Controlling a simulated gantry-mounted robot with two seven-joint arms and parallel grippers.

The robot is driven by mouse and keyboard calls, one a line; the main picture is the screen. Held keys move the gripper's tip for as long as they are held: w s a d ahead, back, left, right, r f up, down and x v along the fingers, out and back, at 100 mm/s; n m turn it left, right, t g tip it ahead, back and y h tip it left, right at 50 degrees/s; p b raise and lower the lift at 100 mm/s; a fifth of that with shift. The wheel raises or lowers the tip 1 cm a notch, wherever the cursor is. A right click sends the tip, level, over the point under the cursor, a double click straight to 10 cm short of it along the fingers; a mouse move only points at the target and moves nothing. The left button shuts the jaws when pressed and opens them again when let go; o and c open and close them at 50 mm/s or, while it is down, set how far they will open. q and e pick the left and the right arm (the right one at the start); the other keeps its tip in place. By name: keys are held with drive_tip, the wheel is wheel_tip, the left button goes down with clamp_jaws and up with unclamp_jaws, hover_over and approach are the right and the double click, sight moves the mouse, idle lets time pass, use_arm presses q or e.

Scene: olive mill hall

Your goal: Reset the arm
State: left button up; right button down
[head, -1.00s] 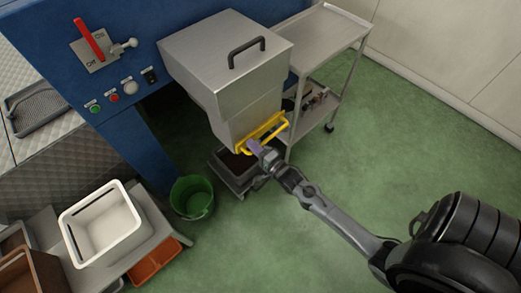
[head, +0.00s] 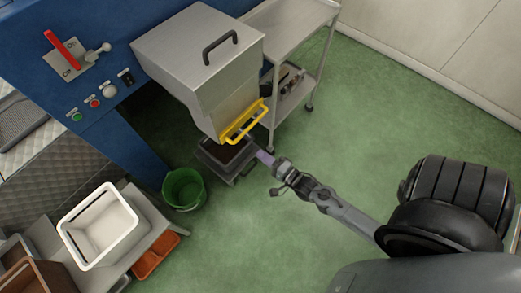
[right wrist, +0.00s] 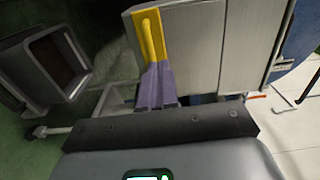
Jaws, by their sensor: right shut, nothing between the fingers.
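My right gripper (head: 264,157) is in the head view, just right of and below the yellow handle (head: 243,121) on the steel hopper (head: 196,70). Its purple fingers (right wrist: 156,86) show in the right wrist view, closed together with nothing held. In that view the yellow handle (right wrist: 152,38) appears just beyond the fingertips; in the head view there is a gap between them. My left gripper is not in view.
A dark-filled bin (head: 224,152) stands on the floor under the hopper, with a green bucket (head: 184,188) to its left. A steel trolley (head: 290,28) stands right of the hopper. A white crate (head: 98,226) sits at lower left. Green floor at right is clear.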

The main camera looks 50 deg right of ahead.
drive_tip(key=shift+r, duration=0.1)
idle(0.3)
drive_tip(key=w+a+r+n+g+y+p, duration=0.1)
drive_tip(key=a+r+n+g+p, duration=0.15)
drive_tip(key=a+r+p, duration=0.45)
drive_tip(key=w+a+r+n+g+y+p, duration=0.1)
drive_tip(key=w+a+r+n+y+p, duration=0.2)
drive_tip(key=r, duration=0.8)
drive_tip(key=s+a+r+n+g+h, duration=0.1)
drive_tip(key=s+a+n+g+h, duration=0.15)
drive_tip(key=s+n+g, duration=1.05)
wheel_tip(320, 180, up, 38)
drive_tip(key=s+n+t+p, duration=0.2)
drive_tip(key=p, duration=3.6)
wheel_tip(320, 180, down, 75)
drive_tip(key=b, duration=7.4)
drive_tip(key=shift+d+b, duration=0.35)
drive_tip(key=shift+b, duration=0.05)
